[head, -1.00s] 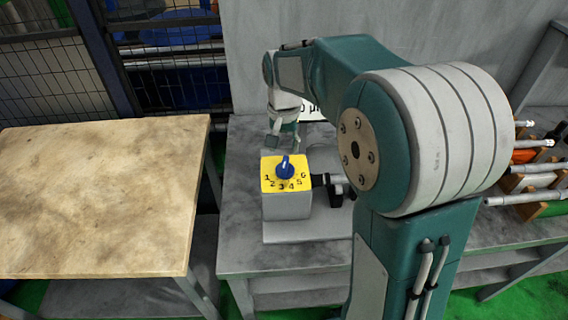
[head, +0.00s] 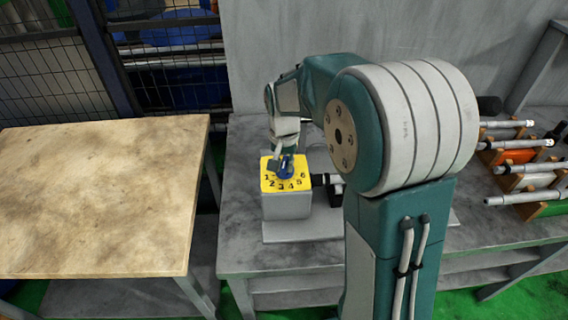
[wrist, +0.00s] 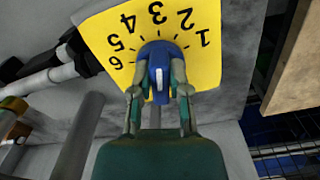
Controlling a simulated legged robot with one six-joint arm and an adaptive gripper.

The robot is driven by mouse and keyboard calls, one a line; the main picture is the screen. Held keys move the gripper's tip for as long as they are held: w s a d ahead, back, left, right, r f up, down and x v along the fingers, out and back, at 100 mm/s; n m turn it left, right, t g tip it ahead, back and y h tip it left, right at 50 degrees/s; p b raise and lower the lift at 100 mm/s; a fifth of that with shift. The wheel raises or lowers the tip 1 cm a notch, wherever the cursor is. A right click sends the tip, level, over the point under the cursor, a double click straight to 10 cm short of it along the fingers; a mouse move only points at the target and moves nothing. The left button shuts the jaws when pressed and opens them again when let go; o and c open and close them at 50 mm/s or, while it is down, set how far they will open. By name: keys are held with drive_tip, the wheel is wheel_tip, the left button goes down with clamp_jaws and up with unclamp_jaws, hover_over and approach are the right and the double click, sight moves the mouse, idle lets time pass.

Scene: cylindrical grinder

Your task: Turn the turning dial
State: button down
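The turning dial (head: 285,172) is a blue knob on the yellow, numbered top (head: 268,184) of a grey box. In the wrist view the dial (wrist: 160,56) has a raised ridge with a white mark, and the numbers 1 to 6 arc around its far side. My gripper (wrist: 159,80) is over the dial, its two fingers apart, one on each side of the ridge. Firm contact of the fingertips with the ridge cannot be made out. In the head view my gripper (head: 281,163) partly hides the dial.
The grey box stands on a grey metal bench (head: 245,255). A wooden-topped table (head: 100,195) is at left, with a gap between. Wooden racks with grey cylindrical parts (head: 525,168) stand at right. A grey wall rises behind.

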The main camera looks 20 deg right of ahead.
sight(285, 163)
drive_tip(key=shift+n, duration=0.3)
drive_tip(key=shift+d+n, duration=0.15)
drive_tip(key=shift+n, duration=2.45)
drive_tip(key=c, duration=0.6)
unclamp_jaws()
wheel_tip(285, 163, up, 12)
